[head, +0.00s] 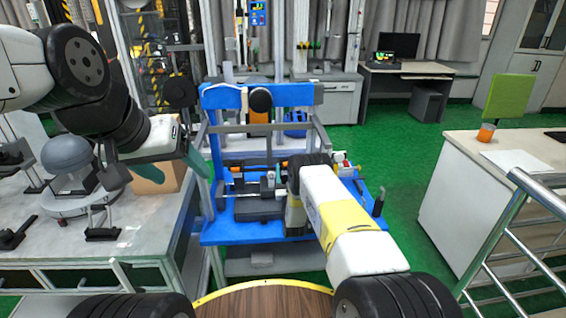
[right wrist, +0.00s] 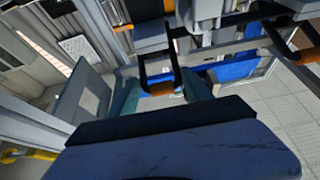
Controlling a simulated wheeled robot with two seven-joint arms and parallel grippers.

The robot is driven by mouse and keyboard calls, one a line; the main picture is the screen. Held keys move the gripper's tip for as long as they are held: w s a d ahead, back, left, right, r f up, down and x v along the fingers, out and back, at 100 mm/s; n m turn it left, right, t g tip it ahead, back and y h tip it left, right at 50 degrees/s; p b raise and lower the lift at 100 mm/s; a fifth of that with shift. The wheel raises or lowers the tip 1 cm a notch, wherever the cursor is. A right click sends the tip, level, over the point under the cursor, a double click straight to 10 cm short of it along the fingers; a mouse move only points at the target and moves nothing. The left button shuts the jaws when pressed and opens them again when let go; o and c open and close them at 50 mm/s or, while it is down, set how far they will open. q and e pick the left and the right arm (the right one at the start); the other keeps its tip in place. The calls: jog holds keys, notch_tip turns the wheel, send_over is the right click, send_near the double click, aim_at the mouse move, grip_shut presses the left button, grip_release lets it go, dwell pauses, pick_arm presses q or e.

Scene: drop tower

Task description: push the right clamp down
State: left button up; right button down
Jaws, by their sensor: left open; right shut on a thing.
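The blue drop-tower frame (head: 222,238) stands in the middle of the head view, with dark clamp parts on its base. In the right wrist view, a black handle with an orange grip (right wrist: 161,89), seemingly the right clamp, lies between the two teal fingers of my right gripper (right wrist: 160,93). That gripper is shut on the orange grip. In the head view my right arm covers this gripper and most of the clamp. My left gripper (head: 157,170) is open and empty, left of the blue frame, above the left bench.
Another orange grip (right wrist: 306,55) shows at the right of the wrist view. A cardboard box (head: 152,180) and a grey domed device (head: 72,175) stand on the left bench (head: 150,228). A white counter (head: 470,190) and a metal railing (head: 500,230) are at the right. Green floor between is clear.

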jog(key=shift+a+f, duration=0.1)
jog(key=shift+f, duration=0.15)
jog(key=c, duration=0.6)
grip_release()
jog(key=shift+c, duration=0.2)
jog(key=shift+w, duration=0.1)
jog(key=shift+r, duration=0.1)
jog(key=v, duration=0.8)
